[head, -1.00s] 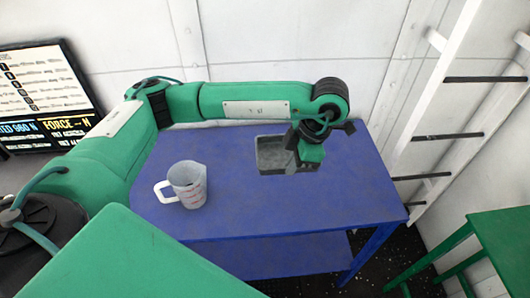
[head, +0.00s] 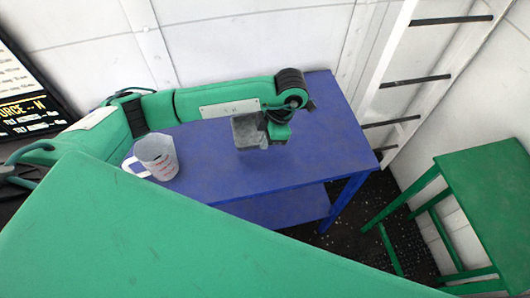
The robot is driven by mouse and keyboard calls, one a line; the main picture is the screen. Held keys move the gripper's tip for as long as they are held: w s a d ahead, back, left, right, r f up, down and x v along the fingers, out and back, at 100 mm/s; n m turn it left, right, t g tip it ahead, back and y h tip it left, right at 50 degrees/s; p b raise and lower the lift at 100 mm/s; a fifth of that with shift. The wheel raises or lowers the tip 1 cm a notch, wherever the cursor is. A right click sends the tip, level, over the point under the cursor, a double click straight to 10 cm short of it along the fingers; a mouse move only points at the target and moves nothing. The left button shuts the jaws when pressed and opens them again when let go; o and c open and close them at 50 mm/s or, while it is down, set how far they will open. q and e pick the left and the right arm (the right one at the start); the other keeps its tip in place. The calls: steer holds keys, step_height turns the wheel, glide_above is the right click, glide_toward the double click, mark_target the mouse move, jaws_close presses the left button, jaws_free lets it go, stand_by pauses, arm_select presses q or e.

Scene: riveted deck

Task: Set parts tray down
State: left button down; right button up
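The parts tray (head: 247,132) is a small grey open box over the back of the blue table (head: 225,175), right of its middle. My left gripper (head: 268,138) is at the tray's right side and appears shut on its right wall. The fingertips are small and partly hidden by the wrist. The tray looks slightly tilted; I cannot tell whether its base touches the table top. My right gripper is not in view.
A clear measuring jug (head: 157,157) stands at the table's left end. The table's front and right part is clear.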

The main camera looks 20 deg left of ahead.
mark_target(262, 163)
arm_select(q)
step_height(262, 163, down, 8)
steer(key=shift+r+p, duration=0.1)
steer(key=shift+p, duration=0.9)
steer(key=shift+f, duration=0.25)
steer(key=shift+f, duration=0.2)
steer(key=c, duration=1.7)
jaws_free()
steer(key=shift+r, duration=0.1)
